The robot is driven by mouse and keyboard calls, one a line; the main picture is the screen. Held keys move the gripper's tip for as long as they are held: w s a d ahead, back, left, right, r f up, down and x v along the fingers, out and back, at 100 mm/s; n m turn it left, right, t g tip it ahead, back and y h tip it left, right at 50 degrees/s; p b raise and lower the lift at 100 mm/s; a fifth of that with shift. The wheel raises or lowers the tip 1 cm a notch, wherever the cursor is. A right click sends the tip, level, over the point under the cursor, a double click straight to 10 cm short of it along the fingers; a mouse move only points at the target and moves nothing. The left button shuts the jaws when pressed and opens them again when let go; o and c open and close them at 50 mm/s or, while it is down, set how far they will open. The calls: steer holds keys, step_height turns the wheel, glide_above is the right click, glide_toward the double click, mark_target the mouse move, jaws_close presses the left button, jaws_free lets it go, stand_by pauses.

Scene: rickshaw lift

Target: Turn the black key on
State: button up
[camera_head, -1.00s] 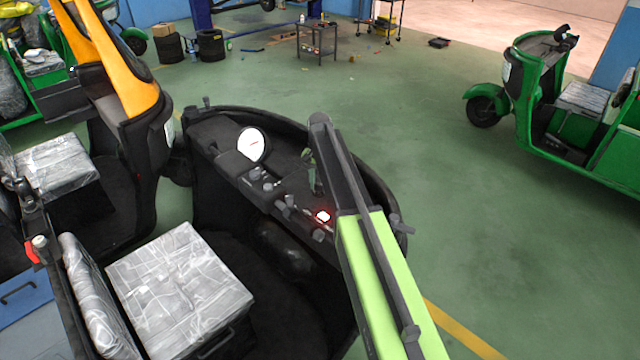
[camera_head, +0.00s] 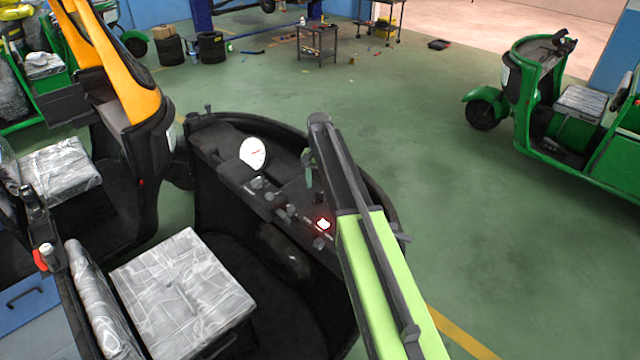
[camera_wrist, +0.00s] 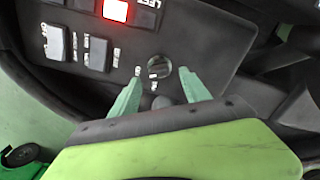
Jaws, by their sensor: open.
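The black key (camera_wrist: 160,67) shows in the wrist view as a small round dark knob on the dark dashboard panel, with small white labels to its left. My gripper (camera_wrist: 158,78) is open, its two pale green fingers pointing at the panel on either side of the key. I cannot tell whether the fingertips touch the panel or the key. In the head view my gripper (camera_head: 309,172) is partly hidden by my arm, over the dashboard (camera_head: 228,160) of the black rickshaw. I cannot make out the key there.
A white round gauge (camera_head: 253,153) stands on the dashboard. A wrapped seat (camera_head: 180,295) is at lower left. A green rickshaw (camera_head: 545,135) stands far right, with open floor between.

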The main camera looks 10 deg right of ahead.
mark_target(319, 192)
step_height(319, 192, up, 13)
steer(key=p, duration=1.1)
steer(key=shift+r+p, duration=0.2)
steer(key=shift+p, duration=0.2)
